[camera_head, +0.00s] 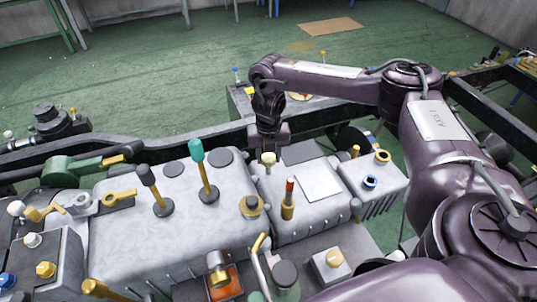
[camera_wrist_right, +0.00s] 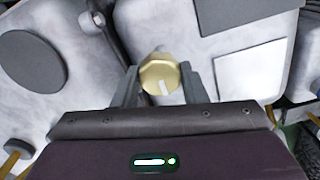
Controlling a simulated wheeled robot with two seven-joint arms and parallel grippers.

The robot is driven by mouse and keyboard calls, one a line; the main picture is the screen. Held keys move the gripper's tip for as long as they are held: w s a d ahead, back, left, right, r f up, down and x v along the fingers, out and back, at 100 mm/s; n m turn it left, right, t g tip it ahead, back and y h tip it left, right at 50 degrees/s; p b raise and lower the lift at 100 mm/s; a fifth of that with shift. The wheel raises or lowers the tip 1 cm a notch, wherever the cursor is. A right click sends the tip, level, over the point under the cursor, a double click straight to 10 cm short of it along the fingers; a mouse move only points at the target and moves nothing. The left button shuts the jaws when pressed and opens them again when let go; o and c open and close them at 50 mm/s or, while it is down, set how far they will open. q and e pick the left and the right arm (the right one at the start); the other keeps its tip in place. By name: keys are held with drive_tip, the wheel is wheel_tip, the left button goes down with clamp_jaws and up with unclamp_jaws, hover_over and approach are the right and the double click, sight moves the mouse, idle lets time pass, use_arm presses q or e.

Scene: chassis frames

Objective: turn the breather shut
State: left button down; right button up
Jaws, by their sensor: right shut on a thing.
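The breather is a small pale brass knob with a white mark on its face. In the head view the breather (camera_head: 268,158) stands on the grey casing, right under my right gripper (camera_head: 269,152). In the right wrist view the breather (camera_wrist_right: 160,74) sits between the two grey fingers of my right gripper (camera_wrist_right: 160,88), which is shut on it. The white mark points toward the gripper body, slightly to the right. My left gripper is not in view.
A teal-topped lever (camera_head: 203,172) and a black-topped lever (camera_head: 153,190) rise from the casing to the left. A red-tipped brass post (camera_head: 288,198) stands just in front. A white plate (camera_head: 318,181) lies to the right. Green floor is open behind the frame.

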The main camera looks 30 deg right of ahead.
drive_tip(key=m+p, duration=0.3)
drive_tip(key=m, duration=0.1)
drive_tip(key=shift+r, duration=0.2)
drive_tip(key=m+p, duration=0.3)
drive_tip(key=m, duration=0.2)
drive_tip(key=shift+p, duration=0.3)
drive_tip(key=m+p, duration=0.4)
drive_tip(key=m, duration=0.1)
drive_tip(key=shift+m, duration=0.4)
drive_tip(key=shift+m+p, duration=1.05)
drive_tip(key=shift+m, duration=0.45)
drive_tip(key=shift+w+f+m, duration=0.1)
drive_tip(key=shift+m, duration=0.2)
drive_tip(key=o, duration=1)
drive_tip(key=shift+c, duration=0.2)
